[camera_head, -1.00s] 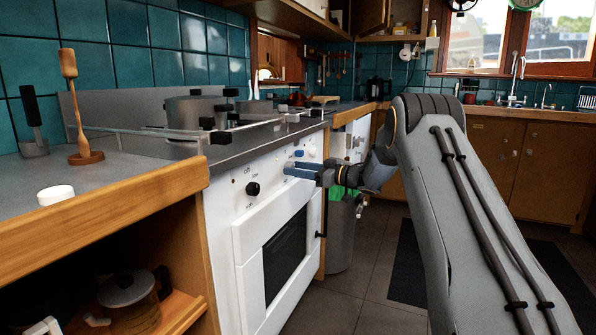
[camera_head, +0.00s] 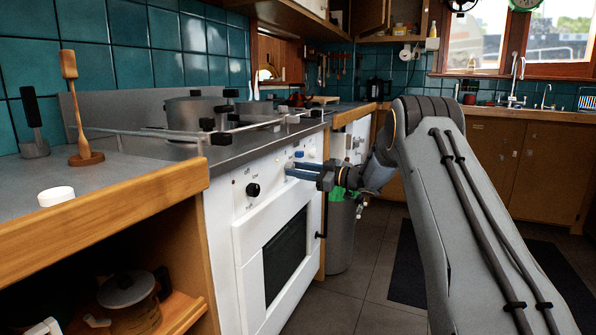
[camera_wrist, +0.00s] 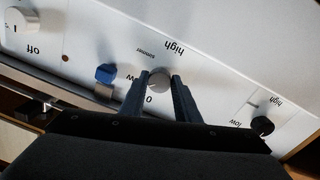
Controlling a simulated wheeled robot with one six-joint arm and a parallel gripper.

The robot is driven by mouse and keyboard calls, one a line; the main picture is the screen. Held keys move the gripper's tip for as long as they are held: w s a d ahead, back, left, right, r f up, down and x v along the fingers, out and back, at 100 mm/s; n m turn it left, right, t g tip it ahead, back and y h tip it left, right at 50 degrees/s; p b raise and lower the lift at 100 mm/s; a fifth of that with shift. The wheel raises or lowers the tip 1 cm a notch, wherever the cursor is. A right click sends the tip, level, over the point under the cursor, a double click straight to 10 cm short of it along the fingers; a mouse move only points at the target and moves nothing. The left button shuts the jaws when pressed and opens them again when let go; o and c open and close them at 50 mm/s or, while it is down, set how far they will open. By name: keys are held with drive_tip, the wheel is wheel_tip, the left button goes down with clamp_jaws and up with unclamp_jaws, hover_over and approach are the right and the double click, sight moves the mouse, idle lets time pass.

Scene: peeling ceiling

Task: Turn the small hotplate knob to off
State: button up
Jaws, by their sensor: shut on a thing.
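A round pale grey knob (camera_wrist: 159,80) sits on the white front panel of the stove (camera_head: 225,232), with "high", "simmer", "low" and "0" printed around it. My gripper (camera_wrist: 158,83) is shut on this knob, one dark finger on each side. In the head view my gripper (camera_head: 288,171) reaches the panel from the right, and its fingers hide the knob. I cannot read exactly where the knob's mark points.
A blue knob (camera_wrist: 106,73) sits close beside my left finger in the wrist view. A white knob (camera_wrist: 20,24) marked "off" and a black knob (camera_wrist: 262,126) lie farther out. The oven door (camera_head: 283,250) is below. Pots (camera_head: 190,112) stand on top.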

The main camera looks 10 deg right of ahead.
drive_tip(key=n+b, duration=0.1)
drive_tip(key=n, duration=0.8)
drive_tip(key=shift+d, duration=0.1)
drive_tip(key=shift+n, duration=0.4)
drive_tip(key=o, duration=1)
drive_tip(key=shift+o, duration=0.2)
drive_tip(key=v, duration=0.7)
drive_tip(key=shift+s+d+p, duration=0.2)
drive_tip(key=shift+d+p, duration=0.15)
drive_tip(key=shift+p, duration=0.1)
